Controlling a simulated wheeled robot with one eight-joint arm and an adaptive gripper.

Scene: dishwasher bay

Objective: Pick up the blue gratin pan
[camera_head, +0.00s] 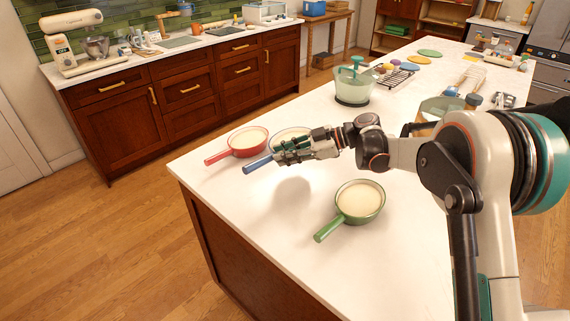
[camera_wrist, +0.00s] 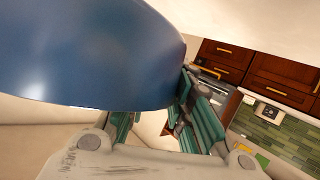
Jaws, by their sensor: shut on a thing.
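The blue gratin pan shows its blue handle (camera_head: 257,163) and part of its pale inside in the head view, with my gripper (camera_head: 290,148) across it. In the wrist view the blue underside of the pan (camera_wrist: 90,55) fills the upper left, between and above the teal fingers (camera_wrist: 160,125). My gripper is shut on the pan near its rim. Much of the pan is hidden behind the gripper in the head view. A shadow lies on the white counter below the gripper, and the pan looks held above the surface.
A red pan (camera_head: 247,141) stands close on the left of the blue one. A green pan (camera_head: 359,202) stands nearer the front.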

